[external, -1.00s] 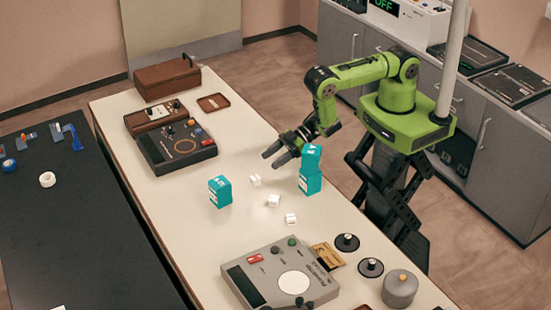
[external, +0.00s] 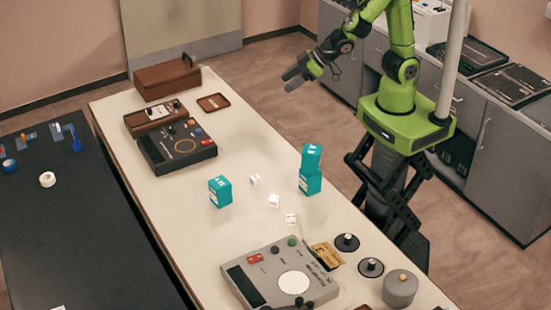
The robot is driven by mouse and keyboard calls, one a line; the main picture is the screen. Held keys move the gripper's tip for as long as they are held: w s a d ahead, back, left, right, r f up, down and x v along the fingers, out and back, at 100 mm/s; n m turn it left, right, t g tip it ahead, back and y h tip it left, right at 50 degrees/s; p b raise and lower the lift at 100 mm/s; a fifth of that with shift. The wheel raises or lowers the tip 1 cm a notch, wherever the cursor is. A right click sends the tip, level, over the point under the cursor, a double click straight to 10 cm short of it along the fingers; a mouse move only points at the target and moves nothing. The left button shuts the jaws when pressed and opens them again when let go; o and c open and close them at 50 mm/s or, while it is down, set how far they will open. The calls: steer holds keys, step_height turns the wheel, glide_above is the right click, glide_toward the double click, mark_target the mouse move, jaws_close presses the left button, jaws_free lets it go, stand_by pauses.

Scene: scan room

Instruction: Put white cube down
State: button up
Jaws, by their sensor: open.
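Three small white cubes lie apart on the cream table: one (external: 255,180) beside the single teal box, one (external: 274,200) in the middle, and one (external: 291,219) nearer the camera. I cannot tell which one the task means. My gripper (external: 288,82) is open and empty. It is raised, well above and behind the cubes, towards the far right side of the table.
A teal box (external: 220,191) stands left of the cubes, and two stacked teal boxes (external: 311,170) stand right of them. A grey device (external: 262,270) is at the near end. A dark device (external: 176,148) and a brown case (external: 167,78) are at the far end.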

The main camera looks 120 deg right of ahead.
steer(key=s+a+r+n+g+y, duration=0.1)
steer(key=s+a+r, duration=0.1)
steer(key=s, duration=0.5)
steer(key=s+a+r+n+g+y, duration=0.1)
steer(key=s+a+r+n+y, duration=0.1)
steer(key=s+a, duration=0.3)
steer(key=s+a+r+n+g+y, duration=0.1)
steer(key=s+a+r, duration=0.2)
steer(key=s, duration=0.6)
steer(key=shift+a+r+n+y, duration=0.2)
steer(key=shift+a+n+y, duration=0.1)
steer(key=shift+a, duration=0.35)
steer(key=shift+w, duration=0.1)
